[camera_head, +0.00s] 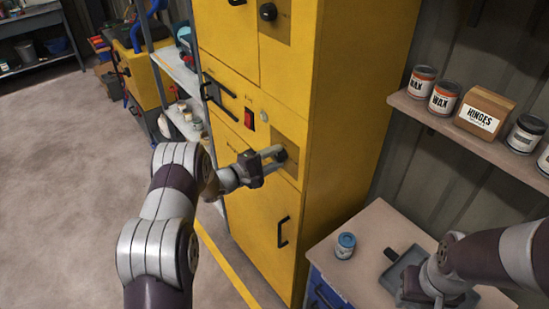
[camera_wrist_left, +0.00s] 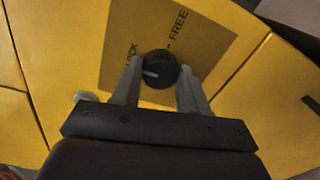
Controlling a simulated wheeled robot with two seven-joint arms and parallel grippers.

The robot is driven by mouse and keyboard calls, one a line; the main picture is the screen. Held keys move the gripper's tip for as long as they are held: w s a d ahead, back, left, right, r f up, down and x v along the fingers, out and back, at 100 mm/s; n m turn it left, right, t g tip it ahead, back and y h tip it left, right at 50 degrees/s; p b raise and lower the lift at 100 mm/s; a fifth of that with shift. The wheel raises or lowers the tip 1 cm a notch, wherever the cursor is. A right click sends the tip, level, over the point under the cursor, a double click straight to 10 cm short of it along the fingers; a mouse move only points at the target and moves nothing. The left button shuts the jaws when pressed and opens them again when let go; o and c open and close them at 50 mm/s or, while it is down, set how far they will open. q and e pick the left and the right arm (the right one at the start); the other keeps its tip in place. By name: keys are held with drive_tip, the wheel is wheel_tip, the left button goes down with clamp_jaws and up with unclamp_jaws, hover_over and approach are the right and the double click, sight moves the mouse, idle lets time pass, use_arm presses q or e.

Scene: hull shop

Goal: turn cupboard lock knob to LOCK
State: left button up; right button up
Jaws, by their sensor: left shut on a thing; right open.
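The tall yellow cupboard (camera_head: 345,120) stands in the middle of the head view. Its dark lock knob (camera_head: 281,155) sits on a darker yellow plate on the front. In the left wrist view, the round black knob (camera_wrist_left: 160,69) has a pale pointer mark towards the left, with LOCK and FREE lettering on the plate (camera_wrist_left: 200,45). My left gripper (camera_head: 277,155) is shut on the knob, one finger on each side. My right gripper (camera_head: 432,292) is low over the bench at the right, its fingers hard to make out.
A second black knob (camera_head: 268,12) is higher on the cupboard. A red switch (camera_head: 249,118) and a door handle (camera_head: 283,232) are nearby. The bench holds a blue can (camera_head: 345,245) and a grey tray (camera_head: 392,277). Tins and a HINGES box (camera_head: 484,112) line the right shelf.

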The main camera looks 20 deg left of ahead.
use_arm(q)
drive_tip(key=shift+a, duration=0.1)
drive_tip(key=o, duration=0.8)
drive_tip(key=shift+o, duration=1.2)
drive_tip(key=shift+a, duration=0.1)
drive_tip(key=shift+s+a, duration=0.1)
drive_tip(key=shift+a, duration=0.05)
drive_tip(key=shift+s+a+f, duration=0.15)
drive_tip(key=shift+s, duration=0.15)
drive_tip(key=b+v, duration=0.4)
drive_tip(key=v, duration=0.8)
use_arm(e)
wheel_tip(320, 180, down, 4)
drive_tip(key=shift+a, duration=0.15)
